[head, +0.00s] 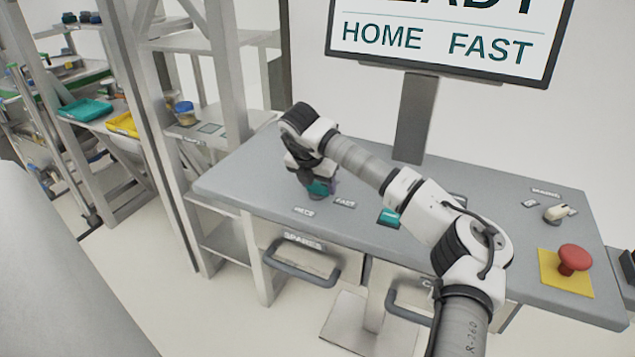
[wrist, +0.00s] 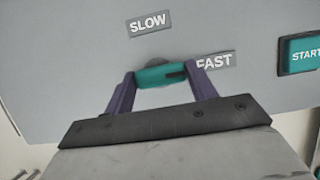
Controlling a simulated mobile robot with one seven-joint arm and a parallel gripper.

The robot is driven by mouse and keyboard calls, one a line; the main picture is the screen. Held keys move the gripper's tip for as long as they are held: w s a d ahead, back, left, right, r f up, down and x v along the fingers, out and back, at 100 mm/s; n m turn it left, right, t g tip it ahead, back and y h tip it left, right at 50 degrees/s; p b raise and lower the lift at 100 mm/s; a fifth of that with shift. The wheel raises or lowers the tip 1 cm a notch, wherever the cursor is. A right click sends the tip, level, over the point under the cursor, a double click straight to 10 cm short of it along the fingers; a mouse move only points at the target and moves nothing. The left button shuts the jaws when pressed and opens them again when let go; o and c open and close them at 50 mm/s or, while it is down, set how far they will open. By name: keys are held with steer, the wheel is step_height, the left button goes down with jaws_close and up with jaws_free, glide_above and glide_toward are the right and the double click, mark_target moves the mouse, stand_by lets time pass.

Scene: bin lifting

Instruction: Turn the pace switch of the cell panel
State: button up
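The pace switch is a teal knob (wrist: 161,76) with a dark mark towards its right end, near the FAST label (wrist: 215,61). The SLOW label (wrist: 149,23) lies to the upper left in the wrist view. My gripper (wrist: 160,77) has its two purple fingers at the two ends of the knob, seemingly touching both. In the head view my gripper (head: 319,188) reaches down to the left part of the grey panel (head: 250,180). The knob is mostly hidden there by my wrist and fingers.
A screen (head: 440,35) above the panel reads HOME and FAST. A teal START button (wrist: 300,56) is right of the switch. A red mushroom button (head: 573,258) on a yellow plate and a small pale switch (head: 556,213) are at the right. Drawer handles (head: 300,262) stick out in front.

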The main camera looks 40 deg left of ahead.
steer(key=shift+c, duration=0.7)
